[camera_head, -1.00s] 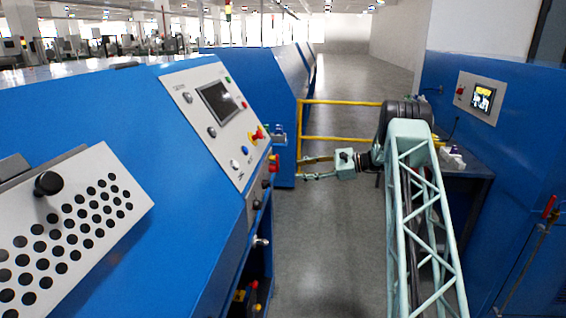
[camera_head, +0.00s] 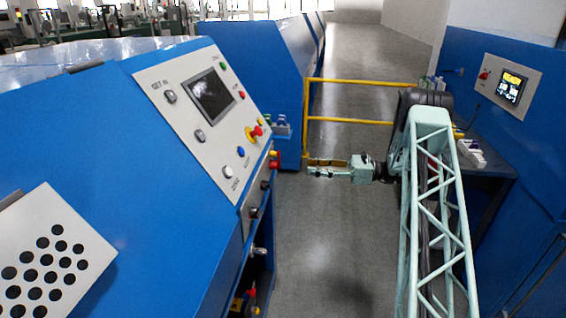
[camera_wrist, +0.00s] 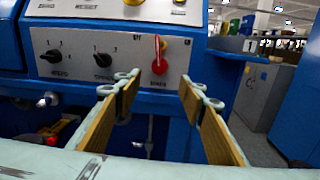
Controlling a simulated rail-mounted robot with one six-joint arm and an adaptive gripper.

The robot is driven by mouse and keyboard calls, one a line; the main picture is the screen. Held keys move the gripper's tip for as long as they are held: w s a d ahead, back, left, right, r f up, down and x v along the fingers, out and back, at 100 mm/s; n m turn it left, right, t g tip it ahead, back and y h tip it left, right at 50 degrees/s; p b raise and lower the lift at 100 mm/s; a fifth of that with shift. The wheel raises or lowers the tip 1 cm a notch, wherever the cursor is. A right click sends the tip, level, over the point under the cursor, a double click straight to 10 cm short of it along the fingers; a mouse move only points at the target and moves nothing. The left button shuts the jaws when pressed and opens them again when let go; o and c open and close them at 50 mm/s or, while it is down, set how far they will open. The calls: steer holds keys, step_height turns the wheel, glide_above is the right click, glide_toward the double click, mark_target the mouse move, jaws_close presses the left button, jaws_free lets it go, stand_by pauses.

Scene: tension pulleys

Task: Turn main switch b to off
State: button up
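A red switch handle on a yellow plate (camera_wrist: 159,60) is on the grey lower panel in the wrist view, right of two black knobs. I take it for main switch b; its label is too small to read surely. The handle looks roughly upright. It also shows edge-on as red and yellow on the blue machine's side in the head view (camera_head: 275,159). My gripper (camera_wrist: 160,90) is open and empty, its fingers either side of the switch in the picture, apart from it. In the head view my gripper (camera_head: 309,167) is in the aisle, right of the panel.
Two black knobs (camera_wrist: 103,60) sit left of the switch. Above is a sloped panel with a screen (camera_head: 209,97) and a red-yellow button (camera_head: 255,132). A yellow rail (camera_head: 350,121) stands behind my arm. A bench (camera_head: 485,165) is at right. The aisle floor is clear.

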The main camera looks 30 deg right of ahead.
steer(key=shift+a, duration=0.2)
steer(key=b+x, duration=0.1)
steer(key=x, duration=1.2)
steer(key=shift+w+b, duration=0.25)
steer(key=shift+b, duration=0.05)
steer(key=shift+a, duration=0.15)
steer(key=shift+c, duration=0.7)
steer(key=c, duration=1)
